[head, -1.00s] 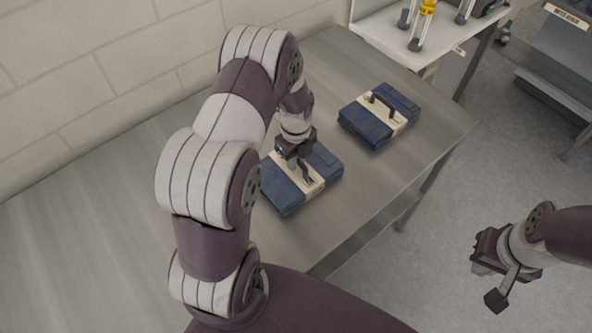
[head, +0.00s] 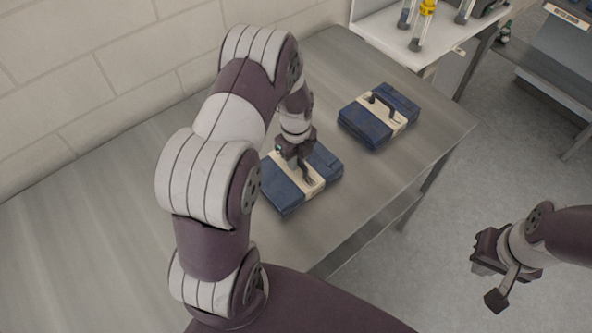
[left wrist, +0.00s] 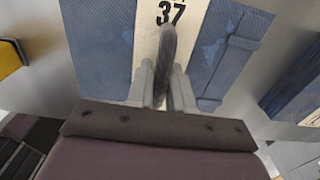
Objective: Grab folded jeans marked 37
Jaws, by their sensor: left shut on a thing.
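The folded jeans marked 37 (head: 284,192) are a dark blue stack with a cream band and a dark handle, lying on the metal table. In the left wrist view the jeans (left wrist: 222,52) show the black number 37 on the band (left wrist: 148,60). My left gripper (head: 302,170) is right above the band, and in the left wrist view its fingers (left wrist: 168,88) are shut on the dark handle (left wrist: 168,50). The arm hides part of the jeans in the head view. My right gripper (head: 484,252) is off to the right, away from the table; its jaws are too small to judge.
A second folded jeans bundle (head: 366,126) with a cream band and handle lies further right on the table (head: 420,150). A white shelf (head: 385,40) with glass bottles stands behind. The table's left part is clear. A wall runs along the back.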

